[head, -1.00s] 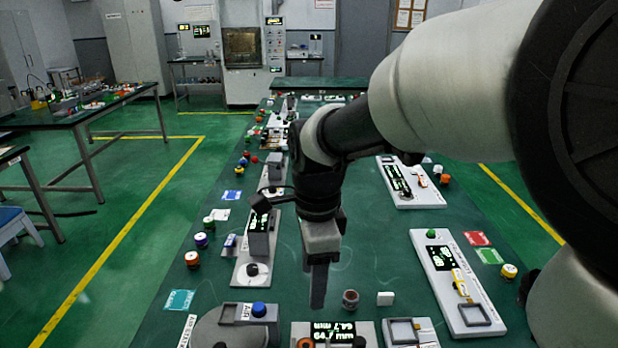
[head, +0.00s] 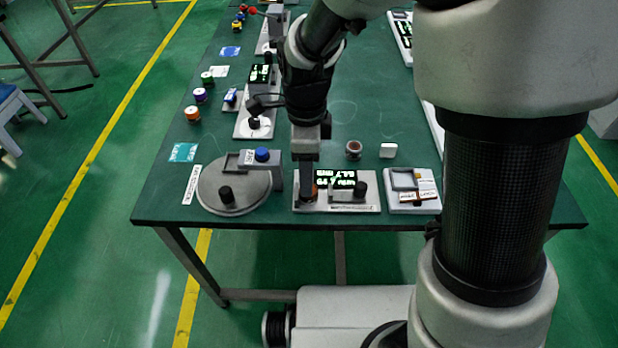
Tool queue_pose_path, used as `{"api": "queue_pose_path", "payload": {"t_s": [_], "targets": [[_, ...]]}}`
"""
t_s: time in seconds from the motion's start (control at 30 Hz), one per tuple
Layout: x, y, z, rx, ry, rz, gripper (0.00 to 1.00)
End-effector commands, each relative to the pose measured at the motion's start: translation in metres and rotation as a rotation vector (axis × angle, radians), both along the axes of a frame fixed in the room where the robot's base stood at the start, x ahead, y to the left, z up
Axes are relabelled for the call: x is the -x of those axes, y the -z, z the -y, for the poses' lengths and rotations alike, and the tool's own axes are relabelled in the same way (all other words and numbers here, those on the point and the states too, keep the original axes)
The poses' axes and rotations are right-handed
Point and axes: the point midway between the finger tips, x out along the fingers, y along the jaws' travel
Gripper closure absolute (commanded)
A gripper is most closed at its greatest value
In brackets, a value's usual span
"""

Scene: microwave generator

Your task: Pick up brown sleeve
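A small brown cylinder (head: 353,149), which looks like the brown sleeve, stands upright on the green table (head: 290,120), near its front edge.
A round grey plate with a blue knob (head: 262,155) lies left of the gauge. A grey tray with a square frame (head: 404,180) lies to its right.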

Motion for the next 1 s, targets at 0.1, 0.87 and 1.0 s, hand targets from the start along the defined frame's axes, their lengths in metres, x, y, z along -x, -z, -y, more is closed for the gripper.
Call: {"api": "queue_pose_path", "payload": {"t_s": [0.1,0.87,1.0], "targets": [[0.004,0.018,0.003,0.002,0.001,-0.004,0.45],[0.006,0.050,0.005,0.000,0.000,-0.001,0.85],[0.006,0.049,0.005,0.000,0.000,-0.001,0.94]]}}
